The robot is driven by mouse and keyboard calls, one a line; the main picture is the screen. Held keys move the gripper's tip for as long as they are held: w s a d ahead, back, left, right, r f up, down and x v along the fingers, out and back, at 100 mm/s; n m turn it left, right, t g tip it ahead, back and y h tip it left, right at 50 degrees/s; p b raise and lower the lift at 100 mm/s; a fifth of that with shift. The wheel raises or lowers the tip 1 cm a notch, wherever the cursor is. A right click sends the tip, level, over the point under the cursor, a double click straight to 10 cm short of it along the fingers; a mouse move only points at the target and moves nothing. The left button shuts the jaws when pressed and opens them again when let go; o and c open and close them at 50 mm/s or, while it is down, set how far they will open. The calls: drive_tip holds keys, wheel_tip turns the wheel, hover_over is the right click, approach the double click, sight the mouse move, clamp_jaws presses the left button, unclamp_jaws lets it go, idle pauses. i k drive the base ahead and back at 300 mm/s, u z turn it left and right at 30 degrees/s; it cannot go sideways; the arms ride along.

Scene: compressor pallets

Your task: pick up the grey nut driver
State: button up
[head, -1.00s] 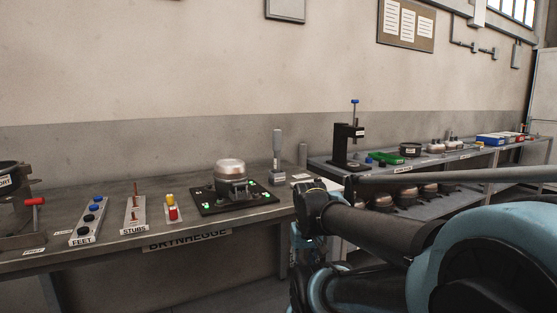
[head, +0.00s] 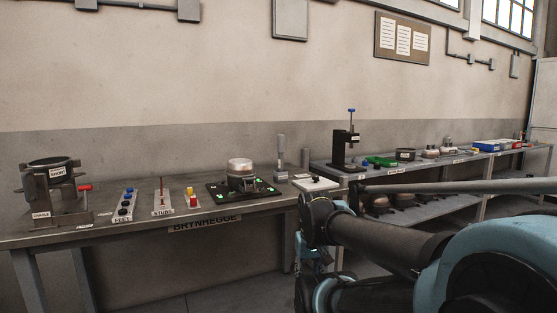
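A light grey upright tool (head: 281,144), which looks like the grey nut driver, stands near the back right end of the near bench (head: 255,204). Its lower end sits in a small labelled holder (head: 282,176). Nothing holds it. My arm (head: 375,240) is folded at the lower right, in front of the benches and well short of the tool. I cannot make out my gripper's fingers in this view.
A black board (head: 215,189) with green lights carries a metal compressor. Left of it are the red and yellow pieces (head: 191,196), the stubs rack (head: 162,205), the feet rack (head: 124,207) and a dark clamp fixture (head: 53,190). A plain grey cylinder (head: 305,158) stands right of the tool.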

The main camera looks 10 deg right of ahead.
sight(281, 138)
drive_tip(key=z, duration=0.05)
drive_tip(key=i, duration=1.15)
drive_tip(key=z, duration=0.5)
